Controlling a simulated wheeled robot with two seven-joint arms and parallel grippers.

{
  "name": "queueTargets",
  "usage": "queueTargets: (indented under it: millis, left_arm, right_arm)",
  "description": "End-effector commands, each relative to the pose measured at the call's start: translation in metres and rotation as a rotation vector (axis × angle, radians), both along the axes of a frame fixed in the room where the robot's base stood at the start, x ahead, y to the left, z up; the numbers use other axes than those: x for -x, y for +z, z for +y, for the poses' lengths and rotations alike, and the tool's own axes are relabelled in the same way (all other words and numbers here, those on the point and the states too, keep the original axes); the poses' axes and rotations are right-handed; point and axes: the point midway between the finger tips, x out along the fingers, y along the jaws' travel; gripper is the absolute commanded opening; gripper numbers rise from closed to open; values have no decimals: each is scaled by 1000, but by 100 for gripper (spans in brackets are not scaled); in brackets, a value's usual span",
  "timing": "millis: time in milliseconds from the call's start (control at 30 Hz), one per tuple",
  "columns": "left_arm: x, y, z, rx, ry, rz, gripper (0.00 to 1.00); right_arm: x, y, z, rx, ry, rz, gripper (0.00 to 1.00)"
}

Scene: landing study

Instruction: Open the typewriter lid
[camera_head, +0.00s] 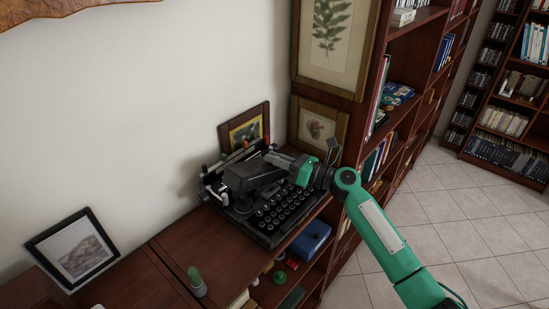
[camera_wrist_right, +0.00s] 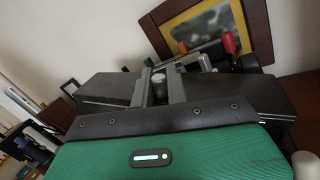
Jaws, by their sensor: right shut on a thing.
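The black typewriter (camera_head: 268,212) stands on the wooden cabinet top against the wall, its round keys facing the front right. Its dark lid (camera_head: 248,175) covers the part behind the keys; I cannot tell how far it is raised. The lid also shows in the right wrist view (camera_wrist_right: 105,90), on both sides of the fingers. My right gripper (camera_head: 272,160) reaches in from the right over the keys. Its two grey fingers (camera_wrist_right: 160,88) are shut on the lid, with a small grey piece visible between them. The gripper hides part of the lid's edge. My left gripper is not in view.
A framed picture (camera_head: 244,130) leans against the wall close behind the typewriter. A second frame (camera_head: 73,250) stands at the left. A blue box (camera_head: 311,238) lies in front, below the typewriter. A tall bookcase (camera_head: 405,60) stands at right. A green-topped object (camera_head: 196,280) is front left.

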Motion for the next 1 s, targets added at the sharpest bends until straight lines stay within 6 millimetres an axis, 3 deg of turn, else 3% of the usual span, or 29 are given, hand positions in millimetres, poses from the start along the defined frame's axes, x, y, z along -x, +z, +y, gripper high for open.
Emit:
queueTargets:
  millis: [33,333,967,1000]
  left_arm:
    - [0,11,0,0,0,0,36]
    - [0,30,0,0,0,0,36]
    - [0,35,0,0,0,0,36]
    - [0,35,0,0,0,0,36]
  right_arm:
    - [-2,10,-1,-25,-1,22,0]
    - [-10,23,-10,-137,-1,135,0]
    - [-14,26,-13,-179,-1,175,0]
    - [-14,26,-13,-179,-1,175,19]
